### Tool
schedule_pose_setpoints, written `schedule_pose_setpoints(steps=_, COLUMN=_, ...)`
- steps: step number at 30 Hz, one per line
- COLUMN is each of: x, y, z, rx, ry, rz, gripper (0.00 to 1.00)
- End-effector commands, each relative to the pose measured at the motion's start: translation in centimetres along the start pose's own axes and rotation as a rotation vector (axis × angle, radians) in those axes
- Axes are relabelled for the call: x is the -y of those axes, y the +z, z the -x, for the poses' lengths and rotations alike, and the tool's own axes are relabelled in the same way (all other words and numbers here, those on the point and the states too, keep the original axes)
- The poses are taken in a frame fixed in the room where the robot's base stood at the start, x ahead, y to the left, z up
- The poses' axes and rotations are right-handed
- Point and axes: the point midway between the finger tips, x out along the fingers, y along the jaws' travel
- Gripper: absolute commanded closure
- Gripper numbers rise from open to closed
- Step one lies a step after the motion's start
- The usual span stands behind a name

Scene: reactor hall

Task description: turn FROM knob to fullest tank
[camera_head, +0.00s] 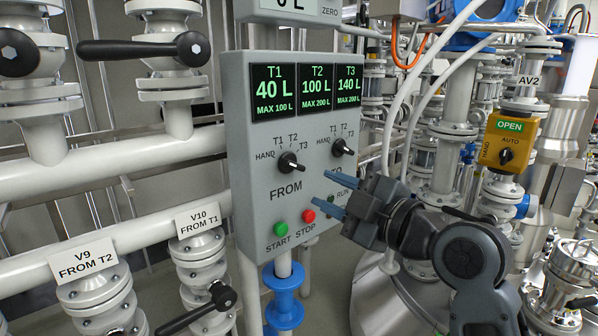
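The grey control panel (240,190) carries three green displays. T1 (275,90) reads 40 L of max 100 L, T2 (316,91) reads 100 L of max 200 L, and T3 (349,86) reads 140 L of max 200 L. The black FROM knob (289,162) sits below them, with HAND, T1, T2 and T3 marked around it. I cannot tell its setting surely. My gripper (322,188) is open and empty, its blue fingers apart, to the lower right of the FROM knob and not around it. It partly hides the label under the second knob.
A second black knob (342,147) is up and right of FROM. Green START (280,229) and red STOP (308,216) buttons lie below. White pipes and valves V9 (85,262) and V10 (198,220) stand left. A yellow AV2 box (508,143) is right.

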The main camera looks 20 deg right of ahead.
Motion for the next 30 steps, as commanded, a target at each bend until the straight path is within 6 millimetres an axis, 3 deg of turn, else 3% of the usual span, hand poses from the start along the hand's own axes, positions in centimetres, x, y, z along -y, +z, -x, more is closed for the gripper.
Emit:
schedule_pose_setpoints(steps=6, x=-1.7, y=-0.9, z=-1.2, rx=-0.027, ry=-0.005, rz=0.057, gripper=0.62)
schedule_pose_setpoints(steps=21, x=-1.6, y=-1.1, z=-7.7, rx=-0.026, ry=-0.004, rz=0.057, gripper=0.62)
schedule_pose_setpoints(steps=30, x=-1.5, y=-1.0, z=-8.5, rx=-0.025, ry=-0.004, rz=0.057, gripper=0.62)
